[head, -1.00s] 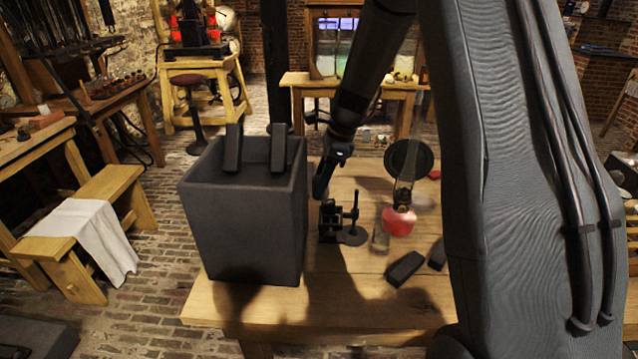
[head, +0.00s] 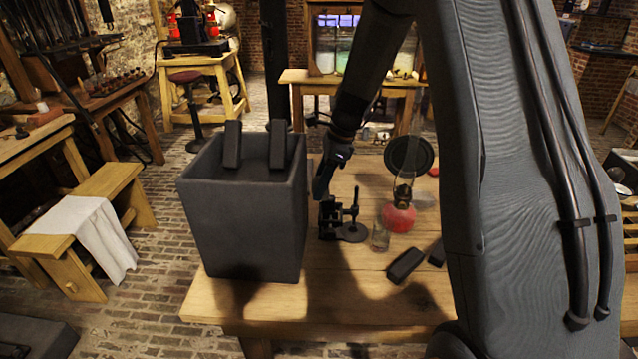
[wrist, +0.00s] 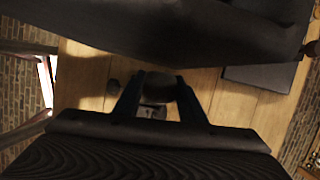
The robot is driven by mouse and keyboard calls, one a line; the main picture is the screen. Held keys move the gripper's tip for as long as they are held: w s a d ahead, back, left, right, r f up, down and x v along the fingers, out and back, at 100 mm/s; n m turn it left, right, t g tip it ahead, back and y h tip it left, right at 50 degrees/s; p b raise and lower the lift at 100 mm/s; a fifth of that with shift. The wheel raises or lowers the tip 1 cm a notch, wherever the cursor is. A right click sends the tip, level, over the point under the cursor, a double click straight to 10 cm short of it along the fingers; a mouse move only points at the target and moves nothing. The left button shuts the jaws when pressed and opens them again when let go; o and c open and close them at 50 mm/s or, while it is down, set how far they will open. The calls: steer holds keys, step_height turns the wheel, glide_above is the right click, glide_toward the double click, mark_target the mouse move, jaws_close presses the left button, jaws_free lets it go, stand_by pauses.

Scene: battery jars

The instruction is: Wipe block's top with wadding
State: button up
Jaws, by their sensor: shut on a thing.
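My gripper (head: 321,188) is beside the right wall of a large dark box (head: 240,225), above the wooden table. In the wrist view my gripper (wrist: 160,92) is shut on a small dark rounded piece (wrist: 160,86), which may be the wadding; its colour and texture are hard to read. Two dark upright blocks (head: 232,147) (head: 278,147) stand at the top of the box. Two more dark blocks (head: 405,265) (head: 437,254) lie on the table at the right. I cannot tell which one the task calls the block.
A black metal stand (head: 330,218) with a round base is just below my gripper. Close to it are a clear glass (head: 380,238), a red oil lamp (head: 398,217) and a dark round disc (head: 409,155). The front of the wooden table (head: 340,305) is clear.

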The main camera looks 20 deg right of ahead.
steer(key=shift+f, duration=0.25)
steer(key=shift+d, duration=0.15)
steer(key=shift+s+d+r+p, duration=0.1)
steer(key=shift+s+d+p, duration=0.1)
steer(key=shift+d, duration=0.35)
steer(key=shift+s+d+r+p, duration=0.1)
steer(key=shift+s+d+p, duration=0.15)
steer(key=shift+d, duration=0.35)
steer(key=shift+s+d+r+p, duration=0.1)
steer(key=shift+s+d+p, duration=0.1)
steer(key=shift+d, duration=0.35)
steer(key=shift+d+f, duration=0.1)
steer(key=shift+f, duration=0.05)
steer(key=shift+w+a+f+p, duration=0.2)
steer(key=shift+a, duration=0.55)
steer(key=shift+w+a+f+p, duration=0.15)
steer(key=shift+a, duration=0.55)
steer(key=shift+w+a+f, duration=0.1)
steer(key=shift+w+a, duration=0.1)
steer(key=shift+a, duration=0.35)
steer(key=shift+c, duration=1.2)
